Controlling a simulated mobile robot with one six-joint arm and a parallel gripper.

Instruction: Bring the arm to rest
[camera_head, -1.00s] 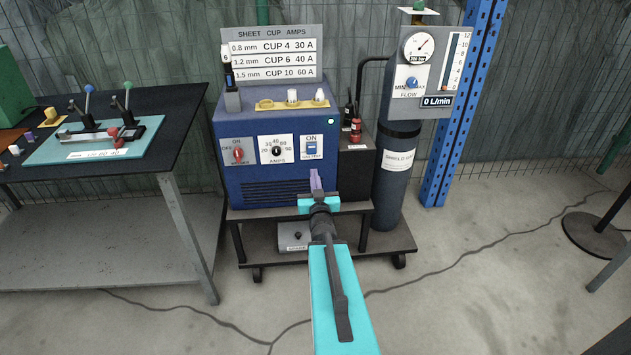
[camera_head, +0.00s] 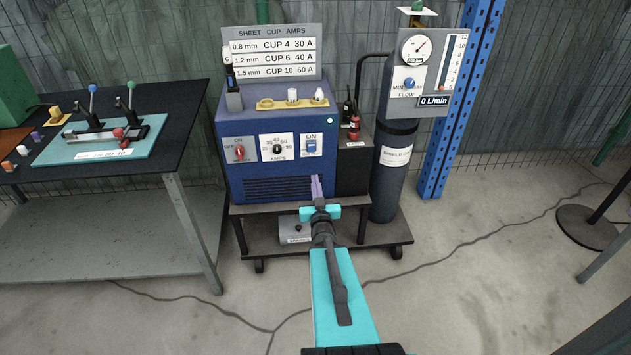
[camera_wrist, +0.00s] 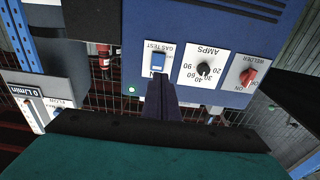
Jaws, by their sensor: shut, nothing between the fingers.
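My gripper (camera_head: 317,187) is in the middle of the head view, in front of the lower right front of the blue welder (camera_head: 228,140). Its purple fingers are together with nothing between them. My cyan arm reaches up to it from the bottom of the picture. In the wrist view the closed fingers (camera_wrist: 160,98) point at the welder front (camera_wrist: 215,35), which appears upside down. The gas test switch (camera_wrist: 158,59) and the amps dial (camera_wrist: 203,70) show just beyond the fingertips. Whether the fingers touch the welder cannot be told.
The welder stands on a cart (camera_head: 390,236) with a gas cylinder (camera_head: 393,180) and flow meter (camera_head: 415,70) at its right. A dark workbench (camera_head: 165,102) with a clamp fixture (camera_head: 100,140) is at the left. The floor (camera_head: 470,290) at the right front is open.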

